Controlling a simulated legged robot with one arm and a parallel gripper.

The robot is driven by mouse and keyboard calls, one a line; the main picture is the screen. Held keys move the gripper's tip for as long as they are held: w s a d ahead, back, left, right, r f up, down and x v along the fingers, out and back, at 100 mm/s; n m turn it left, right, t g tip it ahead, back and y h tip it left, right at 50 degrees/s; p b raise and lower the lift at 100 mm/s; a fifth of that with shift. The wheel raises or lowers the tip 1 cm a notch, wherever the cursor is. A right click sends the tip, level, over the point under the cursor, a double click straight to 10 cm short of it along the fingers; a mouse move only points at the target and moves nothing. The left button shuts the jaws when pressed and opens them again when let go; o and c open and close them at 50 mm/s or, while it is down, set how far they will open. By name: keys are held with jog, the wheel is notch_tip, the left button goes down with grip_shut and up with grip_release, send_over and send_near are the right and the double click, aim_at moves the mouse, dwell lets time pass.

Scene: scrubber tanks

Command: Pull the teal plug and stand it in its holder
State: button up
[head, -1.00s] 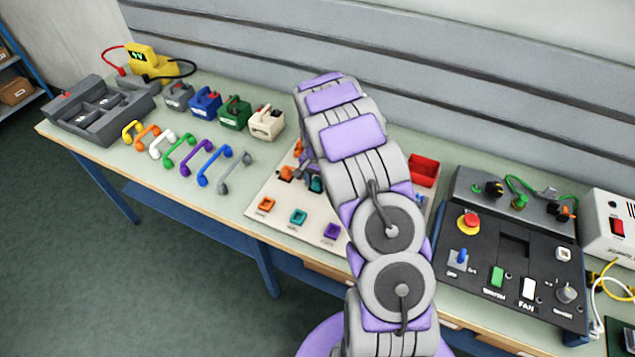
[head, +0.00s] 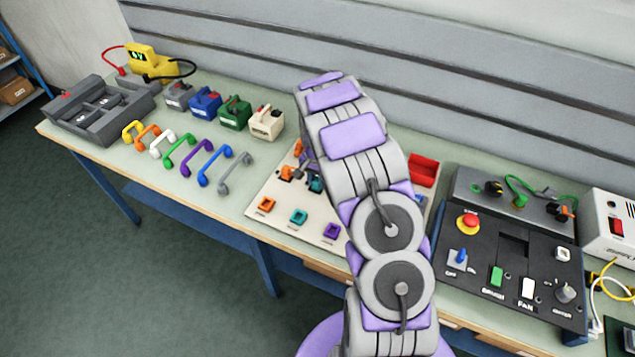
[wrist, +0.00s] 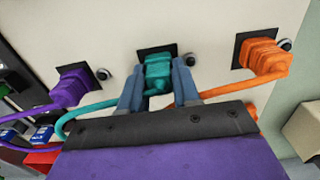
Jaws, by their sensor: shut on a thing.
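In the wrist view the teal plug (wrist: 158,70) sits at its black socket plate on the pale board, with its teal cable (wrist: 88,108) curving off to the left. My gripper (wrist: 158,88) is shut on the teal plug, one blue-grey finger on each side. In the head view my arm hides most of the plug; a bit of teal (head: 316,184) shows beside it. The teal holder (head: 299,216) is a small square on the front part of the board, and its opening looks empty.
A purple plug (wrist: 72,88) and an orange plug (wrist: 262,56) flank the teal one, close to my fingers. An orange holder (head: 266,205) and a purple holder (head: 332,231) flank the teal holder. A red bin (head: 423,170) stands to the right.

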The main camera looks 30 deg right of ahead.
aim_at(317, 179)
grip_shut()
jog(key=shift+r, duration=0.15)
jog(key=shift+w+r, duration=0.1)
jog(key=shift+r, duration=0.2)
jog(key=shift+r+p, duration=0.35)
jog(key=shift+r, duration=0.25)
jog(key=shift+r+p, duration=0.7)
jog(key=shift+r, duration=1.25)
jog(key=shift+r, duration=0.5)
